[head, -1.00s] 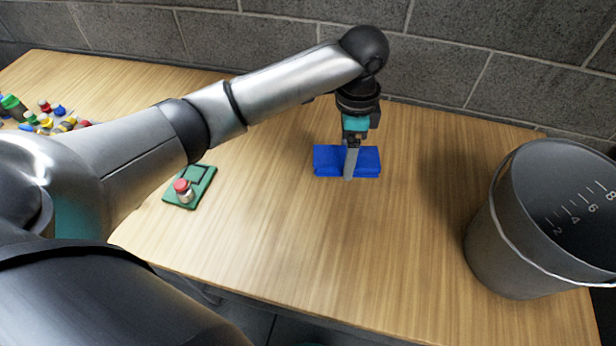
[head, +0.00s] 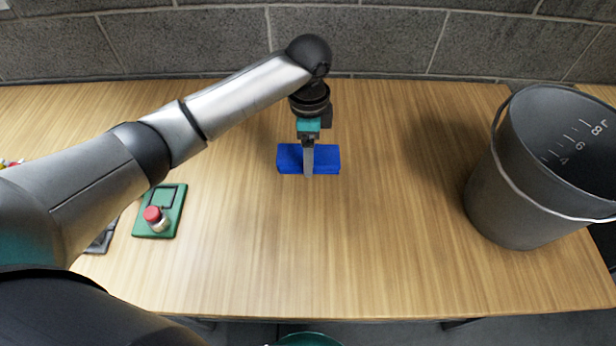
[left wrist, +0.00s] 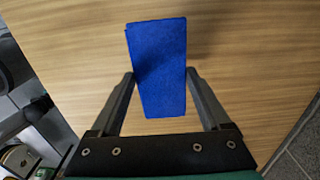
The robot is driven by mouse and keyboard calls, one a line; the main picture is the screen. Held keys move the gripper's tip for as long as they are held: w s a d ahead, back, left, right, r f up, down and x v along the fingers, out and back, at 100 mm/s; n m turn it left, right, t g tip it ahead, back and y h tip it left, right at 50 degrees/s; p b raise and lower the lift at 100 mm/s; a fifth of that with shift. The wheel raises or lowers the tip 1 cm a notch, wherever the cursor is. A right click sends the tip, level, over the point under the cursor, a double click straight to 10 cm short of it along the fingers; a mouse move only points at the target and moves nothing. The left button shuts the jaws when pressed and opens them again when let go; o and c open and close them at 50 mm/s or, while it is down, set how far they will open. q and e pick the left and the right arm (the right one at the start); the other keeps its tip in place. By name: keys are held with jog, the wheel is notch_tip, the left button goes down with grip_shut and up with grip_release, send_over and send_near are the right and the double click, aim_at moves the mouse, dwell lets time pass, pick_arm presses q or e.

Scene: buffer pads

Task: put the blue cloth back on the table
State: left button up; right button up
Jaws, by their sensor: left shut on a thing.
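The blue cloth (head: 327,157) is a folded, flat rectangular block over the middle of the wooden table (head: 300,240). My left gripper (head: 308,173) points down and is shut on the cloth. In the left wrist view, the cloth (left wrist: 160,95) sits between the two fingers, one along each long side. I cannot tell whether its underside touches the table or hangs just above it. My right gripper is in neither view.
A dark grey bucket (head: 490,200) with a wire handle stands at the table's right. A green pad (head: 171,203) with a red-topped small bottle (head: 155,217) lies to the left. A stone block wall (head: 380,40) runs behind. The table around the cloth is clear.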

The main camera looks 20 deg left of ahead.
pick_arm(q)
notch_tip(320, 180, down, 8)
jog(key=shift+r+b, duration=0.1)
jog(key=shift+b, duration=0.85)
jog(key=shift+f, duration=0.2)
jog(key=shift+f, duration=0.15)
jog(key=o, duration=1.3)
notch_tip(320, 180, up, 12)
jog(key=p, duration=0.3)
jog(key=shift+r, duration=0.25)
